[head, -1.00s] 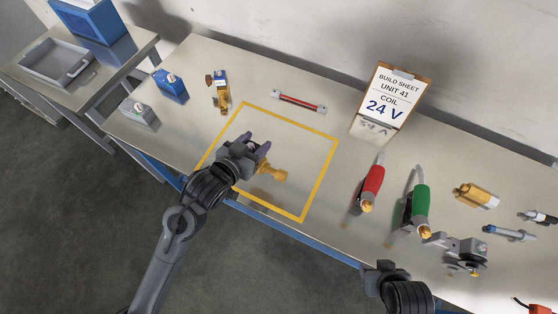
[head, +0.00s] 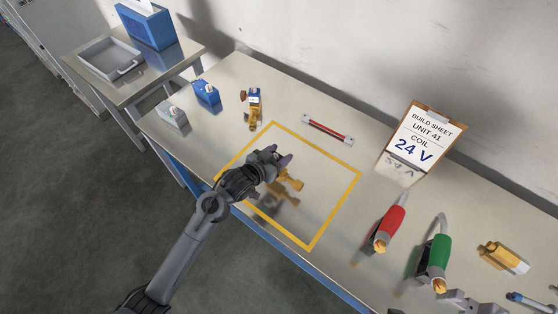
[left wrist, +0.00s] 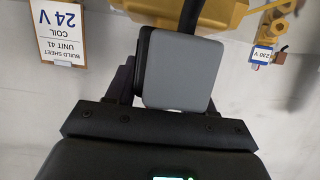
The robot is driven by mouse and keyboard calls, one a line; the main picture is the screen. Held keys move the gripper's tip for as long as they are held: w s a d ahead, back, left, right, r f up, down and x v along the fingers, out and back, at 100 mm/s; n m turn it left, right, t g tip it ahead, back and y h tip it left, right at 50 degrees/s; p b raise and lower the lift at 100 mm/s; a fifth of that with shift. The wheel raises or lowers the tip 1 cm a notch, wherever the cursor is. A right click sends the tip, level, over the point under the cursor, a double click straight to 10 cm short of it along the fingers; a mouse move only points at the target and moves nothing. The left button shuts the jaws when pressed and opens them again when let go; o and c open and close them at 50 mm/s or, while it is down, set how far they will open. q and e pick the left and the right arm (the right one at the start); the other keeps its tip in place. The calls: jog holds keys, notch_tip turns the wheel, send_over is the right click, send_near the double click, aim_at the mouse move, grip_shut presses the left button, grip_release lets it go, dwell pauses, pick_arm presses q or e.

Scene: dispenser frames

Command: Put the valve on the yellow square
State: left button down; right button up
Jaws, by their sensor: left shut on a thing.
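My left gripper (head: 277,156) is shut on a brass valve (head: 291,184), inside the yellow square outline (head: 335,213) as seen in the head view. A dark shadow lies below and left of the valve, so it appears held a little above the table. In the left wrist view a grey and black block (left wrist: 181,72) sits between the fingers, with the brass valve body (left wrist: 215,14) beyond it. The fingers hide part of the valve.
Another brass valve with a blue 230 V label (head: 253,97) stands beyond the square. A level (head: 328,129), red tool (head: 390,228), green tool (head: 439,258) and build sheet (head: 416,140) surround it. Blue (head: 207,93) and grey (head: 172,114) boxes stand at the left.

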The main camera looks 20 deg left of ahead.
pick_arm(q)
jog(key=shift+w+f, duration=0.2)
jog(key=shift+f, duration=0.55)
jog(key=shift+w+f, duration=0.15)
jog(key=shift+f, duration=0.65)
jog(key=shift+w+f, duration=0.2)
jog(key=shift+f, duration=0.55)
jog(key=shift+a, duration=0.1)
jog(key=shift+c, duration=2.1)
grip_release()
jog(key=shift+f+b, duration=0.2)
jog(key=shift+b, duration=0.1)
